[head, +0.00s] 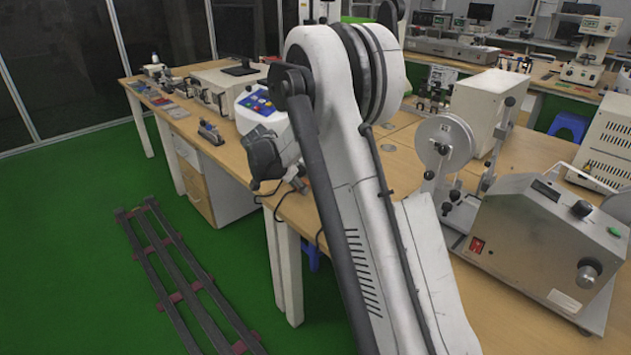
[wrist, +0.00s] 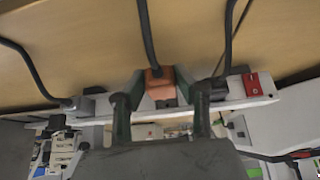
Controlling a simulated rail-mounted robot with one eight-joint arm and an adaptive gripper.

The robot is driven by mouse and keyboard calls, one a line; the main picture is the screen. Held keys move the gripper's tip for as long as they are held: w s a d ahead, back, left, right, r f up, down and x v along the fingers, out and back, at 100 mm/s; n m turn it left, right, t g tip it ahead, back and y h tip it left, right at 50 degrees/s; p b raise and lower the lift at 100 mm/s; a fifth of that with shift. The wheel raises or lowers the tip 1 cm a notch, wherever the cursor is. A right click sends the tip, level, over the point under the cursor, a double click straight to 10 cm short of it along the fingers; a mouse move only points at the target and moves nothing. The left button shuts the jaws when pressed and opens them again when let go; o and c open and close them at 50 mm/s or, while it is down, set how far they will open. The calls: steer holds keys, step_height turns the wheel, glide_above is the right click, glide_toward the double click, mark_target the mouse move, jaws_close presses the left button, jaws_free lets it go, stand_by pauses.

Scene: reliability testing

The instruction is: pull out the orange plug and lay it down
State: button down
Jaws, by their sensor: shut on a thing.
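The orange plug (wrist: 160,81) shows in the middle of the wrist view, with a dark cable rising from its top. My gripper (wrist: 160,80) is shut on it, with one dark finger on each side. The plug is at the white power strip (wrist: 235,91), which runs across the view along the wooden table. I cannot tell whether its pins are still in the socket. In the head view my arm hides most of the work area, and I cannot make out the plug there.
A dark plug (wrist: 217,90) stands on the strip to the right, near a red switch (wrist: 251,83). Another cable ends in a grey plug (wrist: 78,103) at the left. In the head view, a metal test machine (head: 540,240) stands on the table at right.

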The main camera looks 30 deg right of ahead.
steer(key=shift+f+b, duration=1)
steer(key=shift+f, duration=0.4)
stand_by(0.4)
steer(key=c, duration=1.2)
jaws_free()
steer(key=shift+c, duration=0.2)
steer(key=shift+r, duration=0.1)
steer(key=v, duration=1.2)
